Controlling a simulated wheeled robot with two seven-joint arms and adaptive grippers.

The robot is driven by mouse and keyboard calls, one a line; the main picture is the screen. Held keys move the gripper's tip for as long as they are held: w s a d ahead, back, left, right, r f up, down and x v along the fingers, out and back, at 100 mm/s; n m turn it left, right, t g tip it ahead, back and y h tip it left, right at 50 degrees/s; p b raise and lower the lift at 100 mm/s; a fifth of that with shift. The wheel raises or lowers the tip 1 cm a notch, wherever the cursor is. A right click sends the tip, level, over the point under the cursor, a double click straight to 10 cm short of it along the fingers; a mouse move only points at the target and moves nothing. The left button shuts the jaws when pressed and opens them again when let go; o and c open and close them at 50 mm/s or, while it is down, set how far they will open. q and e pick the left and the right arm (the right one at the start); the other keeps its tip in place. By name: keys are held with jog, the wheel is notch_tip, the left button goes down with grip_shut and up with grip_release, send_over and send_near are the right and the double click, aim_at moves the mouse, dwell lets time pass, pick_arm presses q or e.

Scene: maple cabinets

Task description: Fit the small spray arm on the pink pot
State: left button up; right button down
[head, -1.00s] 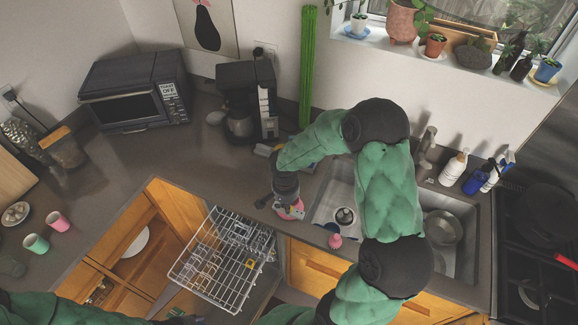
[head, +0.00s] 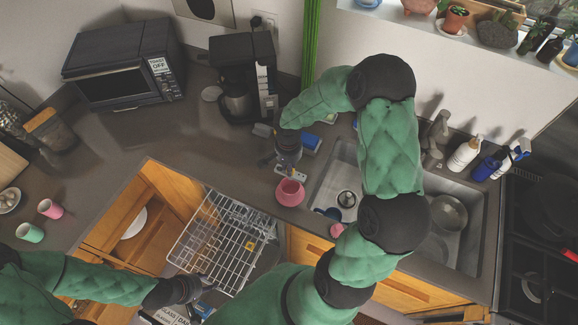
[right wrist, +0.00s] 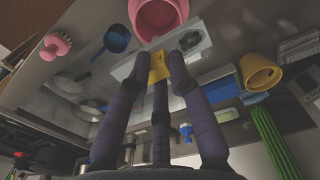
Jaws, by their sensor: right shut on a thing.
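The pink pot (head: 290,193) stands on the counter left of the sink, and shows at the top of the right wrist view (right wrist: 158,15). My right gripper (head: 288,168) is just behind the pot in the head view. In the right wrist view its fingers (right wrist: 158,68) are shut on a yellow piece (right wrist: 157,66) with a pale grey bar with dark round marks (right wrist: 192,42), seemingly the small spray arm. The bar lies close to the pot; whether they touch I cannot tell. My left gripper (head: 198,289) is at the dish rack's front edge, its fingers unclear.
The wire dish rack (head: 190,240) is pulled out at the counter's front. The sink (head: 330,185) lies right of the pot. A pink brush (head: 337,230) and a blue scoop (right wrist: 117,40) are near it. A yellow cup (right wrist: 260,73) shows in the right wrist view. Counter left of the pot is clear.

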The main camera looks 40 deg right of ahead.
jog(key=shift+a+f+b, duration=0.1)
jog(key=shift+f+b, duration=0.6)
jog(key=shift+b, duration=0.15)
notch_tip(320, 180, down, 3)
jog(key=b, duration=0.3)
jog(key=shift+f, duration=0.1)
jog(key=shift+f+b, duration=1.8)
jog(key=shift+b, duration=0.3)
dwell(0.3)
jog(key=c, duration=1.1)
grip_release()
jog(key=shift+o, duration=0.2)
jog(key=shift+r, duration=0.2)
notch_tip(320, 180, up, 12)
jog(key=shift+f, duration=0.1)
jog(key=shift+f, duration=0.1)
